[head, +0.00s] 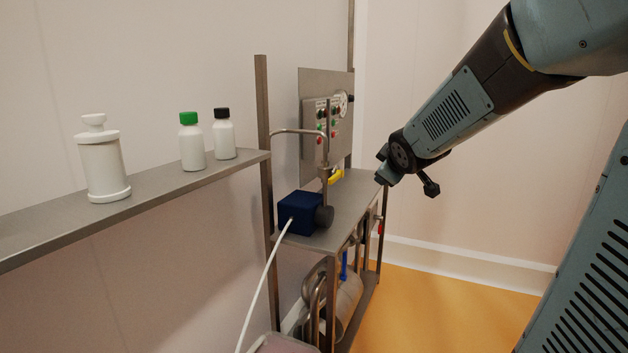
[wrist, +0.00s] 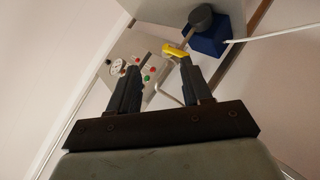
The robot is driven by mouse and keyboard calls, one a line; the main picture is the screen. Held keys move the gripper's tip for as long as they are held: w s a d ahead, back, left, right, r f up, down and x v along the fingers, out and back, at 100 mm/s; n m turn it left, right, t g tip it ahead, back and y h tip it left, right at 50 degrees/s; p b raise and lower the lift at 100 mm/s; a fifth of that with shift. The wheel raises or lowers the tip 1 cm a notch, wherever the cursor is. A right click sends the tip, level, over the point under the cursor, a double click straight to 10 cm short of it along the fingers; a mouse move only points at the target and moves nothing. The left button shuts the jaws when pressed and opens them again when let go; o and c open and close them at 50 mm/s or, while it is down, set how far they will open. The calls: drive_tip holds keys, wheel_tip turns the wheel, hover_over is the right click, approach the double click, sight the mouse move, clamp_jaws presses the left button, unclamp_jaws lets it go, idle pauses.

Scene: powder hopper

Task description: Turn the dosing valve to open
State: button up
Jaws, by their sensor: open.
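The yellow valve handle (head: 336,176) sits on a thin metal pipe above the frame's steel shelf, beside a dark blue box (head: 297,213). In the wrist view the yellow handle (wrist: 175,51) appears beyond the fingertips, closer to the right finger. My gripper (head: 383,172) is to the right of the handle in the head view, apart from it. In the wrist view my gripper (wrist: 158,68) has its two dark fingers spread, with nothing between them. The handle's exact angle is hard to tell at this size.
A control panel (head: 320,130) with coloured buttons and a gauge stands behind the pipe. A white hose (head: 264,285) leaves the blue box. A wall shelf (head: 160,188) holds a white canister (head: 103,165) and two bottles. The orange floor (head: 440,310) at right is clear.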

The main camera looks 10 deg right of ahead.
drive_tip(key=w+f+n+t+y, duration=0.15)
drive_tip(key=w+n, duration=0.25)
drive_tip(key=w, duration=0.4)
drive_tip(key=n+t+y, duration=0.2)
drive_tip(key=n+y, duration=0.8)
drive_tip(key=n, duration=0.2)
approach(336, 181)
drive_tip(key=shift+g, duration=0.25)
drive_tip(key=x, duration=1.2)
drive_tip(key=shift+w+a+r, duration=0.2)
drive_tip(key=shift+a+r, duration=0.1)
clamp_jaws()
